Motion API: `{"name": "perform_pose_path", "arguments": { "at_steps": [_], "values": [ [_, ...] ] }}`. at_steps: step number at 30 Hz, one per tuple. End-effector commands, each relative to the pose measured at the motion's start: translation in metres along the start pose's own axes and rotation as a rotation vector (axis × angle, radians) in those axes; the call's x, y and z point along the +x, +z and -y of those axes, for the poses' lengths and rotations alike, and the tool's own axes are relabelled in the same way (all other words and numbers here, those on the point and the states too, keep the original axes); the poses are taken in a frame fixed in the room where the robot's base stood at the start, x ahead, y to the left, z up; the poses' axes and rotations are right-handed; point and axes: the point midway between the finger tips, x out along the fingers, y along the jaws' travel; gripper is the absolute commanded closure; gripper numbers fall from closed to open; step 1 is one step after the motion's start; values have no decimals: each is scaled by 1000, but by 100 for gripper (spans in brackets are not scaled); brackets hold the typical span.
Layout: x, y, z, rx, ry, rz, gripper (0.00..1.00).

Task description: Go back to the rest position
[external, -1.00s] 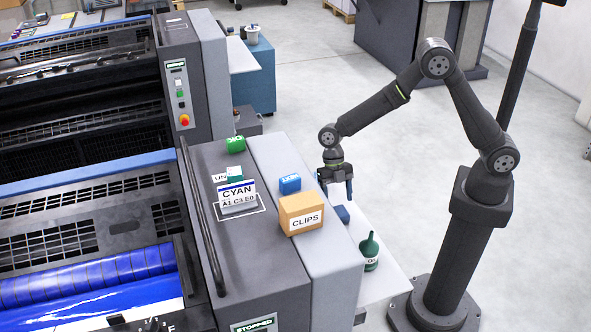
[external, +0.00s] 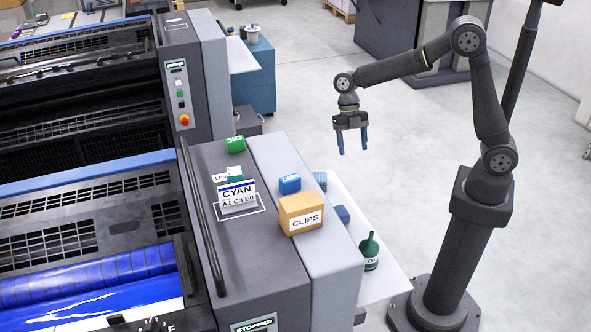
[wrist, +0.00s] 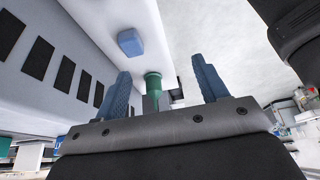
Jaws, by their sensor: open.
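My gripper (external: 354,150) hangs in the air to the right of the press and above the white side shelf, with its two blue fingers spread apart. Nothing is between the fingers. The wrist view shows the same open blue fingers of my gripper (wrist: 164,88). My arm is raised and reaches left from its dark column.
The white shelf (external: 385,270) holds a green bottle (external: 369,252) and a blue block (external: 342,214). Open floor surrounds my arm.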

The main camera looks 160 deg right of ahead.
Motion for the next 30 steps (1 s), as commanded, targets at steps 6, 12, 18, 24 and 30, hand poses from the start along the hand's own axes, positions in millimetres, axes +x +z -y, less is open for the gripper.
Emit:
{"name": "perform_pose_path", "arguments": {
  "at_steps": [6, 12, 18, 24, 30],
  "values": [
    [-42, -17, -1, -2, 3, 3, 34],
    [-79, -32, -1, -1, 3, 3, 34],
    [-116, -48, -1, -1, 2, 2, 34],
    [-153, -63, -1, -1, 2, 2, 34],
    [-183, -74, -4, 29, 13, 1, 34]
  ]
}}
